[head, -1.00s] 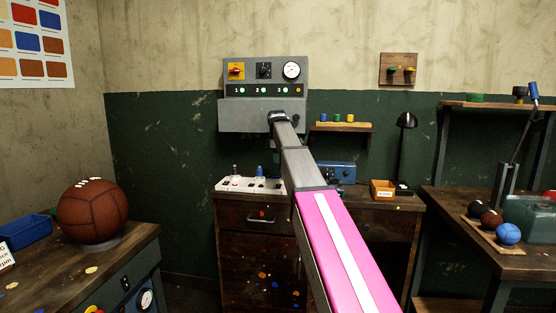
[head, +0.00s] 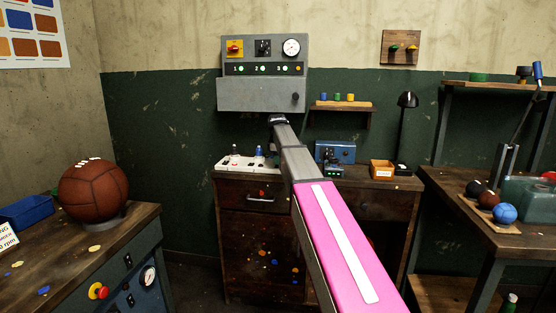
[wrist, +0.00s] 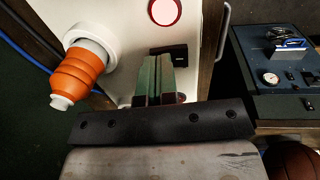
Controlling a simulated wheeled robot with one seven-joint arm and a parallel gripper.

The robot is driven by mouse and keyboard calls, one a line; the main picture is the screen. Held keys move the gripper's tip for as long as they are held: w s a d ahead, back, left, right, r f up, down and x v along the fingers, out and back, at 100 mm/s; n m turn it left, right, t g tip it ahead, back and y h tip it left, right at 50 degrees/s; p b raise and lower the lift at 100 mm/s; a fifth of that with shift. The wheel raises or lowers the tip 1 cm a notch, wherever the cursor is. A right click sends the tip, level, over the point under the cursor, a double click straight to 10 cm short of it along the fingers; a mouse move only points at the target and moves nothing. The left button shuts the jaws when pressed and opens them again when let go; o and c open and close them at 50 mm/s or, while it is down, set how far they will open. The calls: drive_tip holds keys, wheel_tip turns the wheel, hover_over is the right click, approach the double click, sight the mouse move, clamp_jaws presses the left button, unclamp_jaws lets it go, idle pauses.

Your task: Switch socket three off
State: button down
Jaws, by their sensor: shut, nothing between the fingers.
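The white socket strip (head: 228,165) lies on the back bench, with upright plugs on it. In the wrist view the white strip (wrist: 130,20) fills the upper middle, with an orange plug (wrist: 80,75) standing on it, a round red part (wrist: 164,12) and a dark switch-like part (wrist: 181,56) partly hidden behind my fingers. My gripper (wrist: 158,60) is shut and empty over the strip; I cannot tell whether it touches. In the head view its fingers are hidden behind my wrist. I cannot read which socket is which.
A grey wall panel (head: 230,92) with green lamps marked 1, 2 and 3 hangs above the bench. A blue device (head: 335,152) and an orange box (head: 381,169) stand right of my arm. A brown ball (head: 93,190) rests on the left bench.

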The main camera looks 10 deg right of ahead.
sight(277, 167)
drive_tip(key=shift+w+d+f, duration=0.1)
drive_tip(key=shift+f, duration=0.4)
drive_tip(key=shift+s, duration=0.2)
drive_tip(key=shift+s+a, duration=0.3)
drive_tip(key=shift+s, duration=0.45)
wheel_tip(277, 167, up, 15)
drive_tip(key=shift+s+a, duration=0.15)
drive_tip(key=shift+s, duration=0.05)
drive_tip(key=shift+f, duration=0.15)
